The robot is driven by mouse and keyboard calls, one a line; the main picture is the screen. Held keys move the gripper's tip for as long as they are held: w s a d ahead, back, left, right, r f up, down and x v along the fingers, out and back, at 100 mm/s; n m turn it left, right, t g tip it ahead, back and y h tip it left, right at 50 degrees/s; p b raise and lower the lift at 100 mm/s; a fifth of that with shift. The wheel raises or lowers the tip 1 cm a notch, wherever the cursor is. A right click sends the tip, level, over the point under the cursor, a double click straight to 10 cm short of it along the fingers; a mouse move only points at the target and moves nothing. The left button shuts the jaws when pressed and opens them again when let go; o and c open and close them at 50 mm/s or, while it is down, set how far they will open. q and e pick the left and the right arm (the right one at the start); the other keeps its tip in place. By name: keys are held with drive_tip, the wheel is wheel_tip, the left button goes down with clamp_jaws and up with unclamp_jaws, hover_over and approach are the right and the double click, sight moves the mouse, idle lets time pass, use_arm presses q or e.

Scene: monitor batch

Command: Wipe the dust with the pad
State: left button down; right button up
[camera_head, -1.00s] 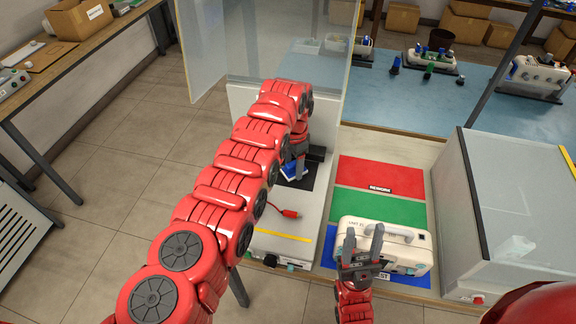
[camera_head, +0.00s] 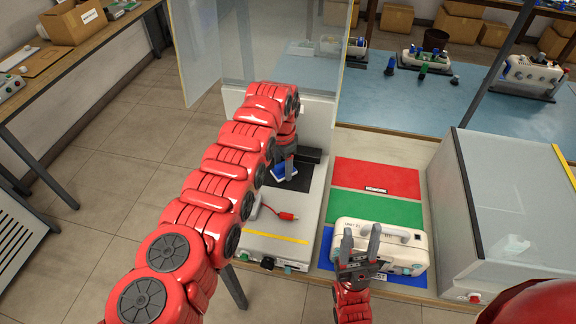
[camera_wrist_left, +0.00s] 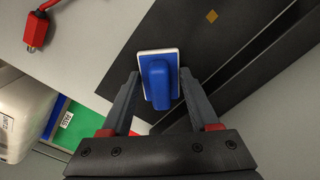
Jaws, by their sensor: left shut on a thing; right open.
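The pad (camera_wrist_left: 158,80) has a blue grip and a white rim. My left gripper (camera_wrist_left: 157,98) is shut on its blue grip in the left wrist view. In the head view the pad (camera_head: 284,171) shows as a blue patch under my left gripper (camera_head: 284,160), over the dark surface (camera_head: 305,179) of the bench fixture. I cannot tell whether it touches that surface. A small orange-brown diamond mark (camera_wrist_left: 211,16) lies on the dark surface beyond the pad. I cannot tell whether it is dust. My right gripper (camera_head: 360,240) is open and empty in front of the white case.
A white case (camera_head: 404,236) stands on the blue mat (camera_head: 325,249), with green (camera_head: 375,208) and red (camera_head: 375,177) mats behind. A red cable plug (camera_head: 287,215) lies on the fixture's light surface. Clear panels stand behind, and a clear-sided box (camera_head: 510,200) stands right.

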sight(268, 171)
use_arm(q)
drive_tip(key=shift+w+a, duration=0.2)
drive_tip(key=shift+a, duration=0.75)
drive_tip(key=shift+w+a, duration=0.25)
drive_tip(key=shift+a, duration=0.4)
drive_tip(key=shift+w+a, duration=0.2)
drive_tip(key=shift+a, duration=0.45)
drive_tip(key=shift+r+p, duration=0.4)
drive_tip(key=shift+r, duration=0.05)
wheel_tip(268, 171, up, 4)
drive_tip(key=shift+d+r+p, duration=0.1)
drive_tip(key=shift+r+p, duration=0.15)
drive_tip(key=shift+p, duration=0.85)
drive_tip(key=shift+r, duration=0.85)
